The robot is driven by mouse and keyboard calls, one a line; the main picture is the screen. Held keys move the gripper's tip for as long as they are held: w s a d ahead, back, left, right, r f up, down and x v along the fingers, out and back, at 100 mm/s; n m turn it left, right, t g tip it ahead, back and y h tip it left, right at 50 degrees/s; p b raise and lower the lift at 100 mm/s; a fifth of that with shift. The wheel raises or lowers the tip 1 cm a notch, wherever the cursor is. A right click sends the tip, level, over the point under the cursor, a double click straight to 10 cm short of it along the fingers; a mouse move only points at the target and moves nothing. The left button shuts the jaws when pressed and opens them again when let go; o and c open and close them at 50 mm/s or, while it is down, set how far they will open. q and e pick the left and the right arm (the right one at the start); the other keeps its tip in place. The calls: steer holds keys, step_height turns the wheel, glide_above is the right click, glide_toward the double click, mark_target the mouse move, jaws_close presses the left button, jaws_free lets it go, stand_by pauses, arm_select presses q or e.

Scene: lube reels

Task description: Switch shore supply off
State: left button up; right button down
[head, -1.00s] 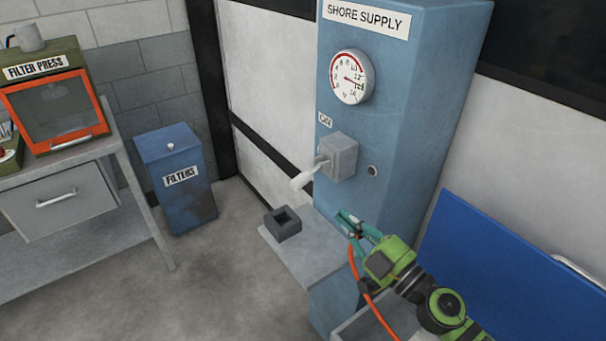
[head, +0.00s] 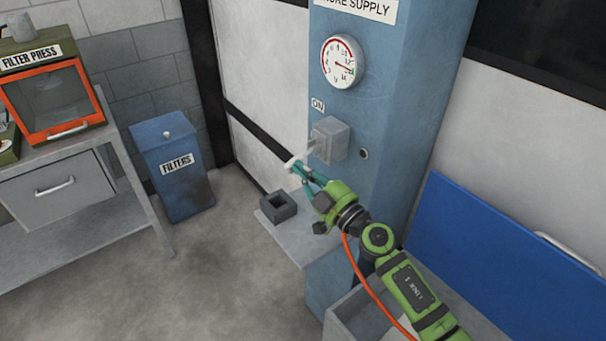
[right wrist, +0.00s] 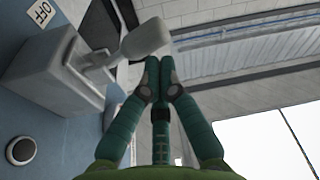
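The blue shore supply cabinet (head: 395,115) carries a grey switch box (head: 331,139) with an "ON" label (head: 318,104) above it. A pale lever handle (head: 292,162) sticks out left of the box, partly covered by my right gripper (head: 298,170). In the right wrist view, the handle (right wrist: 146,38) lies just beyond the tips of my right gripper (right wrist: 160,72). Those teal fingers meet at their tips with nothing visible between them. I cannot tell whether they touch the handle. An "OFF" label (right wrist: 41,11) is beside the switch box (right wrist: 55,75). My left gripper is not in view.
A gauge (head: 343,61) is above the switch. A grey shelf (head: 292,232) with a dark square holder (head: 279,206) juts out below. A blue panel (head: 495,250) stands at right. A blue filters bin (head: 175,185) stands at left, with clear floor between.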

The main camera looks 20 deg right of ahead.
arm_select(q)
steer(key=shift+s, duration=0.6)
arm_select(e)
steer(key=shift+s+r, duration=0.1)
steer(key=shift+s, duration=0.05)
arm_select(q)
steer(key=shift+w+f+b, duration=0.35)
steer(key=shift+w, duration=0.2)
arm_select(e)
steer(key=shift+w+d+f+n+y, duration=0.1)
steer(key=shift+w+f+n+y, duration=0.1)
steer(key=shift+f+n, duration=0.35)
steer(key=shift+w+d+f+n+y, duration=0.15)
steer(key=shift+f+n, duration=0.1)
steer(key=shift+n, duration=0.6)
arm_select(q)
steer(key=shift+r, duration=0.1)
arm_select(e)
steer(key=shift+r, duration=0.1)
